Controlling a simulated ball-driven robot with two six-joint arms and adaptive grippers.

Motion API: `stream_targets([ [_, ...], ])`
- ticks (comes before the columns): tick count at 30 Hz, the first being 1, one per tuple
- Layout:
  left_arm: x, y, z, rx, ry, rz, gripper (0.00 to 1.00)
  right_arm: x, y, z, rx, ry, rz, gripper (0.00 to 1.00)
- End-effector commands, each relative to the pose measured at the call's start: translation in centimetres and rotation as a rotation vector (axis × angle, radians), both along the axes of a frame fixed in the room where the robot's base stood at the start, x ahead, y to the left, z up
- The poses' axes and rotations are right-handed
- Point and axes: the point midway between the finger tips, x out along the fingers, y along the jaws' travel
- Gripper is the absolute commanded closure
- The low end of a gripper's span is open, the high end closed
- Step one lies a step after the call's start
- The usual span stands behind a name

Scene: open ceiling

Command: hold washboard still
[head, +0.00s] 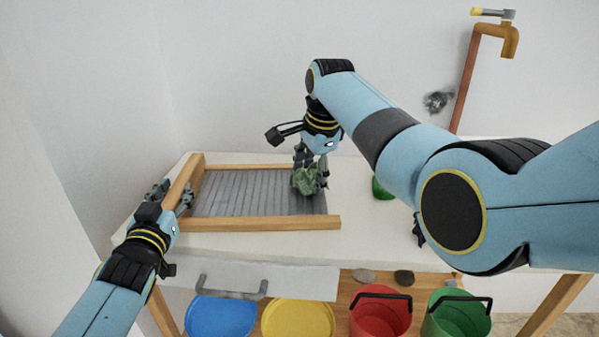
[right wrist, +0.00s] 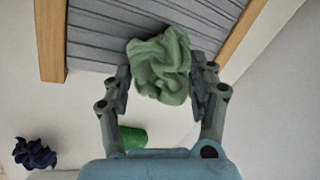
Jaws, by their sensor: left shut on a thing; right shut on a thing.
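The washboard (head: 250,190) lies on the white table, with a ridged grey face and wooden rails; it also shows in the right wrist view (right wrist: 95,52). My left gripper (head: 171,196) is shut on the washboard's left wooden rail, one finger on each side of it. My right gripper (head: 308,168) is shut on a crumpled green cloth (head: 309,181) over the right part of the ridged face. In the right wrist view the cloth (right wrist: 160,66) sits between both fingers. Whether the cloth presses on the ridges is hard to tell.
A green object (head: 381,189) and a dark blue crumpled cloth (right wrist: 35,153) lie on the table to the right. Below the front edge stand blue (head: 220,315), yellow (head: 300,318), red (head: 379,312) and green (head: 456,315) containers. A tap (head: 508,42) is on the back wall.

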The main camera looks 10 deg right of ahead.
Motion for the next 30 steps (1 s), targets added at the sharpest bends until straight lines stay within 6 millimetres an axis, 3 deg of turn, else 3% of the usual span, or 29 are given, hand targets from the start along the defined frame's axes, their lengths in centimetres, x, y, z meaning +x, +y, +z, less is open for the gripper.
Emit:
stream_targets([
  [5, 0.0, 0.0, 0.0, -0.001, -0.001, 0.000, 1.00, -0.3, -1.6, 0.1, -0.001, -0.001, -0.002, 0.77],
  [8, 0.0, 0.0, 0.0, -0.001, -0.001, 0.000, 1.00, -0.2, -1.4, 1.8, 0.000, -0.006, 0.000, 0.77],
  [30, 0.0, 0.0, 0.0, -0.002, -0.001, 0.000, 1.00, -0.3, -1.4, 7.9, 0.000, -0.001, 0.000, 0.77],
])
